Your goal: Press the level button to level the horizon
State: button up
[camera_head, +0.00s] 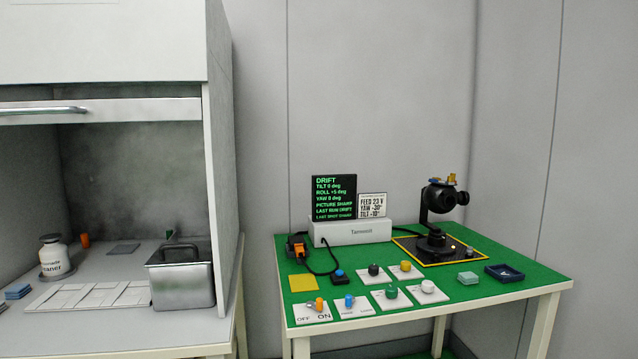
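A black gimbal camera (440,199) stands on a dark base plate with a yellow border (408,248) at the back right of the green table. A dark screen (334,197) on a white box shows green text: DRIFT, tilt 0 deg, roll +5 deg, yaw 0 deg, picture sharp. A black box with a blue button (339,274) sits in front of the white box, with a black cable by it. No label reading "level" is legible on any control. My gripper is not in view.
The green table (492,304) holds several knobs and switches on white plates, including an OFF/ON switch (319,304). A white card (372,205) reads feed 23 V. A teal block (468,278) and a navy tray (504,273) lie right. A hooded bench with a steel bin (182,286) stands left.

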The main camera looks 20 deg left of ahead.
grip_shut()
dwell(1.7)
